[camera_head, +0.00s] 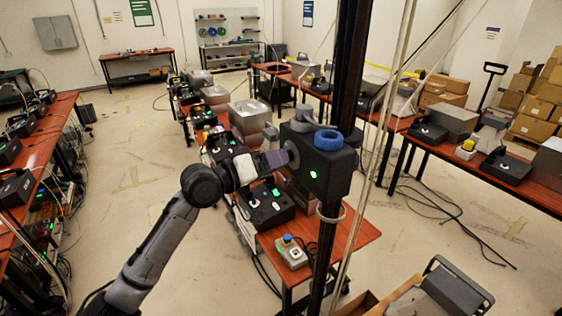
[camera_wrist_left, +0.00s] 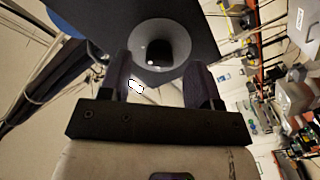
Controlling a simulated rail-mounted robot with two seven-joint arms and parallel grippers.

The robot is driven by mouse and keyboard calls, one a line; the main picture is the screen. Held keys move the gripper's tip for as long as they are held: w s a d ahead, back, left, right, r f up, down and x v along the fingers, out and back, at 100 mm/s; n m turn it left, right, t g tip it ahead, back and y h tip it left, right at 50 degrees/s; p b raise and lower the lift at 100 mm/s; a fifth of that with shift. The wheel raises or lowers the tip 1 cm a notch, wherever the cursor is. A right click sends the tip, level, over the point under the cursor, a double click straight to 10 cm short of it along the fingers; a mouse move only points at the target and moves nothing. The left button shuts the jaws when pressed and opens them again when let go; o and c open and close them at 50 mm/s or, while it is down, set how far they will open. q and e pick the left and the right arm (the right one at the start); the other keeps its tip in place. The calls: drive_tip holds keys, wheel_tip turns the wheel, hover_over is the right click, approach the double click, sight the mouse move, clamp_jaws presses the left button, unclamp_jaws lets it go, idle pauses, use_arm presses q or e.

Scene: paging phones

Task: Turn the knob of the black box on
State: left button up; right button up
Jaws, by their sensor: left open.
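The black box (camera_head: 330,172) is fixed to a dark upright post, with a blue ring (camera_head: 328,139) on top and a lit green mark on its face. A round grey knob (camera_head: 292,155) is on its left side. In the left wrist view the knob (camera_wrist_left: 160,48) is a flared grey disc with a dark centre, on the black box (camera_wrist_left: 95,22). My left gripper (camera_head: 281,158) is open, its fingers pointing at the knob. In the left wrist view the gripper (camera_wrist_left: 160,76) has one finger on each side below the knob; contact cannot be told. My right gripper is not in view.
A red-brown table (camera_head: 345,240) below the box carries a small grey control box (camera_head: 292,252) with a blue button. More tables with black devices stand left and right. A pale slanted pole passes close to the black box. Floor is open at left.

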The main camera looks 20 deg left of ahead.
use_arm(q)
drive_tip(key=b+v, duration=0.3)
drive_tip(key=v, duration=0.8)
drive_tip(key=shift+s+a, duration=0.25)
